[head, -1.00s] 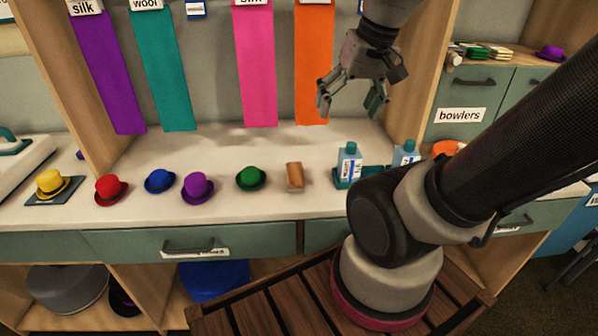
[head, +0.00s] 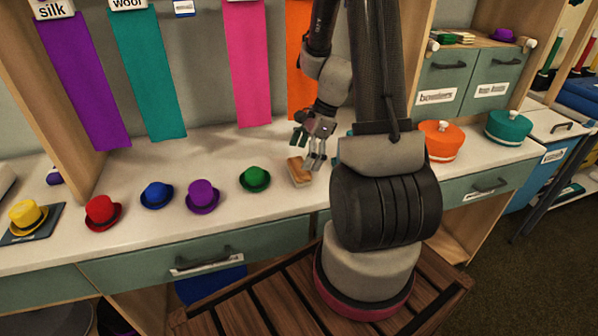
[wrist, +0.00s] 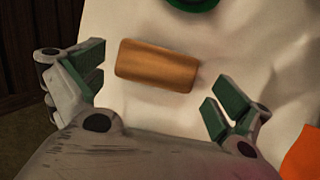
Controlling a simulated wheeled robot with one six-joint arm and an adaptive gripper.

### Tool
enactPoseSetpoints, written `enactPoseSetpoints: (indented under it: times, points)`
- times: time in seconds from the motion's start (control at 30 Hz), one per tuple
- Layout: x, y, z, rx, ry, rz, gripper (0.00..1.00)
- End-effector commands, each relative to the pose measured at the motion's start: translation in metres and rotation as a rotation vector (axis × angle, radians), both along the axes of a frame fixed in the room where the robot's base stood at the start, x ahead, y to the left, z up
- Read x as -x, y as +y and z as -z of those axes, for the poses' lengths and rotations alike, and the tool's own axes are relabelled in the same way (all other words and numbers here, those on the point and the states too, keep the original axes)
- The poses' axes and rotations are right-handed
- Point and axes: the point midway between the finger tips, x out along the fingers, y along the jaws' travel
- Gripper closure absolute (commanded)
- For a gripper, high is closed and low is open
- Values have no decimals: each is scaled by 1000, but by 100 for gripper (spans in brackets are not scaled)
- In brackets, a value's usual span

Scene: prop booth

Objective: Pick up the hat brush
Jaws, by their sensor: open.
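The hat brush (head: 299,171) is a small block with a tan wooden back, lying on the white counter to the right of the green hat. In the wrist view the brush (wrist: 157,65) shows its plain wooden top, lying crosswise ahead of the fingers and between their lines. My gripper (head: 310,145) is above and just beside the brush in the head view. Its green-padded fingers (wrist: 150,92) are spread apart with nothing between them. The brush looks untouched; the exact height of the fingers above it is hard to tell.
The green hat (head: 255,179) is the nearest hat, left of the brush. Purple (head: 203,196), blue (head: 157,195) and red (head: 103,212) hats line the counter further left. Orange (head: 441,141) and teal (head: 508,127) hat boxes stand right. My arm hides the bottles' area.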

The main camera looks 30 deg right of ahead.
Motion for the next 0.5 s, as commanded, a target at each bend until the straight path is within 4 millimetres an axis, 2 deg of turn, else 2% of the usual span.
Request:
enactPoseSetpoints:
  times: [0.27, 0.5]
  points:
    - [-1, 13, 39, -1, 2, -2, 0]
    - [-2, 15, 45, 1, -1, -3, 0]
